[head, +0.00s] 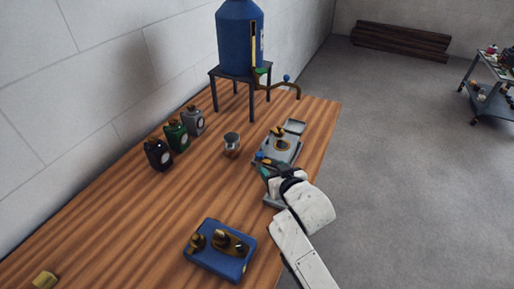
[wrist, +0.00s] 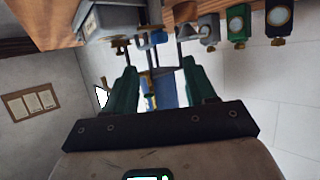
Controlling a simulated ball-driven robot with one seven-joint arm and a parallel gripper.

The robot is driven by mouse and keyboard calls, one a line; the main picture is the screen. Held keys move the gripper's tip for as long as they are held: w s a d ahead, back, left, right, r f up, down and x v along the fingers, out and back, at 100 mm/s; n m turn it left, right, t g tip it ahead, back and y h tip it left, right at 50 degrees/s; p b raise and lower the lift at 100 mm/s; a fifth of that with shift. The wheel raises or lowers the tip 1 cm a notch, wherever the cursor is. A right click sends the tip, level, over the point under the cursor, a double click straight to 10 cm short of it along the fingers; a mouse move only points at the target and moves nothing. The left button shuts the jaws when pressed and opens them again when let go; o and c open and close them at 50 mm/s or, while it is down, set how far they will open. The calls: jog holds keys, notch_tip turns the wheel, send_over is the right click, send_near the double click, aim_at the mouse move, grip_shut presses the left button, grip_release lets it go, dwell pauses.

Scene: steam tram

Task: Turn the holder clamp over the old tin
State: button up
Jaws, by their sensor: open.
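A grey holder (head: 286,152) stands near the right edge of the wooden bench, with a brass ring and cap on its top. Its grey body also shows at the top left of the wrist view (wrist: 110,20). A blue knob (wrist: 157,38) and a brass knob (wrist: 120,46) stick out from it there; I cannot tell which part is the clamp. My gripper (wrist: 158,66) is open, its green fingers apart, close to the knobs with nothing clearly held. In the head view my wrist hides the holder's near side. I cannot clearly make out the old tin.
A blue tank (head: 239,40) stands on a dark stand at the back, its brass tap pointing right. A small jar (head: 232,146) is left of the holder. A blue box (head: 220,262) lies in front.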

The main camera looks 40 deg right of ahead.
aim_at(261, 156)
jog(key=p+x, duration=0.1)
jog(key=x, duration=0.9)
jog(key=shift+w+d+f, duration=0.15)
jog(key=shift+w+f, duration=0.05)
jog(key=shift+w, duration=0.05)
grip_shut()
